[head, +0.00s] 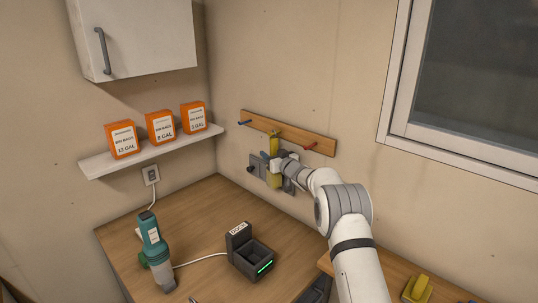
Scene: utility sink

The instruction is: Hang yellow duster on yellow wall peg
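Whether the duster touches a peg cannot be told.
A dock (244,257) with a green light and a teal handheld tool (154,250) stand on the wooden counter (200,210). Orange boxes (160,127) sit on a white shelf (95,166), below a wall cabinet (140,35). A yellow object (417,287) lies at lower right.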

